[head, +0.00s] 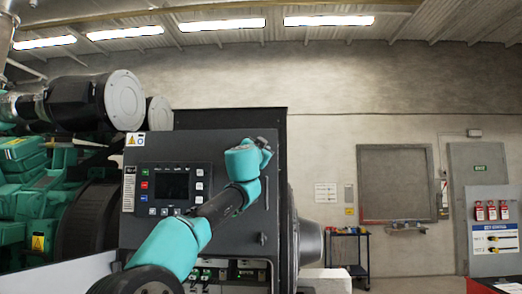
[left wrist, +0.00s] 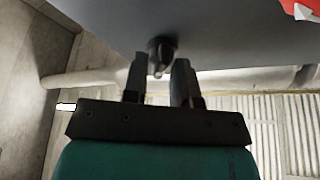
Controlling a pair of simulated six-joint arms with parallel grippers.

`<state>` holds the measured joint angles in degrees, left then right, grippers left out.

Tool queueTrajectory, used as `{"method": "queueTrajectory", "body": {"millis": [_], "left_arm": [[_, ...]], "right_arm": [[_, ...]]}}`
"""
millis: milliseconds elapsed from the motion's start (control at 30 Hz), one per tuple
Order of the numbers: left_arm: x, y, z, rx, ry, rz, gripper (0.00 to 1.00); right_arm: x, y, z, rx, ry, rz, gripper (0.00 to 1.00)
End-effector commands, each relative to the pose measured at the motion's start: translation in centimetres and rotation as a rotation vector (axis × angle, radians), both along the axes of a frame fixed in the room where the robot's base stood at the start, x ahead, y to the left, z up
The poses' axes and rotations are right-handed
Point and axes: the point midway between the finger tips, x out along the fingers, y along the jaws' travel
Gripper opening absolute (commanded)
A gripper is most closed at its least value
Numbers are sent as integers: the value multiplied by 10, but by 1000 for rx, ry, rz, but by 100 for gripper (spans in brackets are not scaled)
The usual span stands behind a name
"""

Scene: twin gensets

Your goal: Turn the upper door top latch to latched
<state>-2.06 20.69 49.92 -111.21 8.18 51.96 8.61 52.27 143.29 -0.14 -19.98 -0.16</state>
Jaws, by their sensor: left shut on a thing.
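The upper door (head: 195,146) is a dark grey panel on the cabinet, with a control panel (head: 172,186) on its left part. My left arm reaches across the door to its upper right corner, where my left gripper (head: 265,146) is. The wrist and gripper cover the top latch in the head view. In the left wrist view, the top latch (left wrist: 160,50) is a small dark knob standing out from the grey door face. My left gripper (left wrist: 159,82) has one finger on each side of it and is shut on it. The latch's turn angle is hard to tell. My right gripper is not in view.
A second small dark latch (head: 262,239) sits lower on the door's right edge. A green engine (head: 30,180) stands left. A cart (head: 348,250) and a red-tagged board (head: 492,235) stand right, with open floor between.

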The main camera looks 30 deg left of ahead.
Motion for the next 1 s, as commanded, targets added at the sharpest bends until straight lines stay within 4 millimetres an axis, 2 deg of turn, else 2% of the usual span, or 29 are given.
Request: {"method": "queueTrajectory", "body": {"millis": [700, 733, 900, 1000], "left_arm": [[-1, 0, 2, 38, 16, -1, 2], [-1, 0, 2, 38, 16, -1, 28], [-1, 0, 1, 38, 17, 0, 44], [-1, 0, 1, 38, 18, 0, 45]], "right_arm": [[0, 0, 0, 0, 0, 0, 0], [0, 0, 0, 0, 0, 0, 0], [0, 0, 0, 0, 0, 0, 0], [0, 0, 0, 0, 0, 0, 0]]}}
